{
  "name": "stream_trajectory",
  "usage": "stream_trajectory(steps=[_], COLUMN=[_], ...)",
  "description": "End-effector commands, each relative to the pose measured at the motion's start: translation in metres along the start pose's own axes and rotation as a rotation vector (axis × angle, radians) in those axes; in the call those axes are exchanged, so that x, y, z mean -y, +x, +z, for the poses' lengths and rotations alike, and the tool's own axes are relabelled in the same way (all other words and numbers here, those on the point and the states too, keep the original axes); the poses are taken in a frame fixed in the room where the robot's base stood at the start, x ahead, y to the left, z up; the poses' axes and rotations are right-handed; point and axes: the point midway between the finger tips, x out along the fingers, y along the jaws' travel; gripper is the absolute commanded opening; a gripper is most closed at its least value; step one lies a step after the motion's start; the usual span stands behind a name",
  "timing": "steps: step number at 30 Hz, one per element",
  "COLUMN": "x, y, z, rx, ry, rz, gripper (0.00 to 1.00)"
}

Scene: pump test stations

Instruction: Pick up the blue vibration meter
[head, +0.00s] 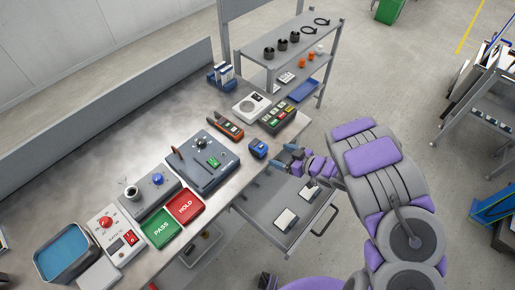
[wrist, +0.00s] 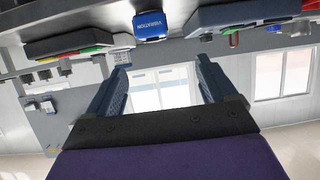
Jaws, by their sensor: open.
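The blue vibration meter (head: 258,149) sits near the right edge of the metal bench, in the head view. The meter is outside the space between the fingers.
An orange-and-black handheld tool (head: 226,125) and a dark button box (head: 278,118) lie behind the meter. A grey test unit (head: 203,158), a green PASS tray (head: 161,229) and a red HOLD tray (head: 185,207) are to the left. An open drawer (head: 276,225) juts out below my gripper.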

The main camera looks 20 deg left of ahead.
Motion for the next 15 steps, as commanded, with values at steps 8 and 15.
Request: stream_trajectory(steps=[8,15], x=[-0.001,0.002], y=[0.04,0.097], z=[0.002,0.001], rx=[-0.014,-0.002], ry=[0.002,-0.001], rz=[-0.006,-0.004], gripper=[0.85,0.85])
